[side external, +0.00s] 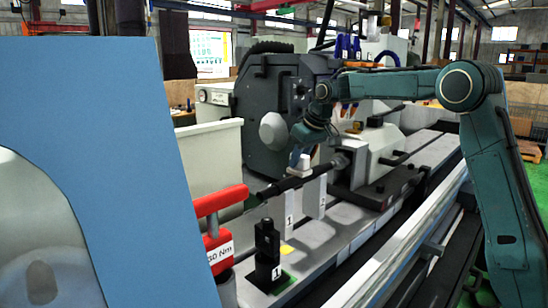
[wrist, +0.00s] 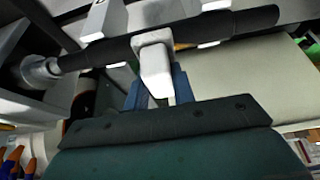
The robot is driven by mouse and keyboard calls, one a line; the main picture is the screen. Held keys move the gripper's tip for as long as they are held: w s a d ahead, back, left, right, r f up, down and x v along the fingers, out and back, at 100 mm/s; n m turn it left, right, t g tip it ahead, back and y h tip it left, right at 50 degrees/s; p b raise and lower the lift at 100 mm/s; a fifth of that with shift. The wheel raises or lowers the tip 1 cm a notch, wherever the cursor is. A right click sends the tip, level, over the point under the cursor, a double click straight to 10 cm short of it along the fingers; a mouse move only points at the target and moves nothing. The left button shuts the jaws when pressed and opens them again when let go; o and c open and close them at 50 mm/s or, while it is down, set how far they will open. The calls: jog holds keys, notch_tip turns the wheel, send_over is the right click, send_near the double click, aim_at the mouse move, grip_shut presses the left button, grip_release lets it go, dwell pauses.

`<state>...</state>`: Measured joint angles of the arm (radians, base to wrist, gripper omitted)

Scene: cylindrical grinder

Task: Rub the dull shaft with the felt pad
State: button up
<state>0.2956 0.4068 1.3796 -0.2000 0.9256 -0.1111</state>
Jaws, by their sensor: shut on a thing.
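A dark shaft (side external: 288,184) lies level across two pale upright rests on the grinder bed, its far end by the spindle nose (side external: 341,160). In the wrist view the shaft (wrist: 228,27) crosses the upper part of the picture. My gripper (side external: 297,157) is above the shaft. Its blue fingers (wrist: 160,86) are shut on the white felt pad (wrist: 155,68). The pad (side external: 304,168) also shows in the side view, at the shaft's top. In the wrist view it overlaps the shaft; I cannot tell whether it touches. Part of the pad is hidden between the fingers.
The rests carry labels 1 (side external: 290,205) and 2 (side external: 322,197). A black block labelled 1 (side external: 267,252) stands in front, near a red-handled tool marked Nm (side external: 219,248). A large blue panel (side external: 125,150) blocks the left side. The grinding wheel housing (side external: 262,100) rises behind.

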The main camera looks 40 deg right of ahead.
jog(key=shift+a+r, duration=0.1)
jog(key=shift+a, duration=1.45)
jog(key=shift+d, duration=0.15)
jog(key=shift+d+f, duration=0.2)
jog(key=shift+d, duration=2.65)
jog(key=shift+a, duration=3.05)
jog(key=shift+r, duration=0.25)
notch_tip(320, 180, up, 8)
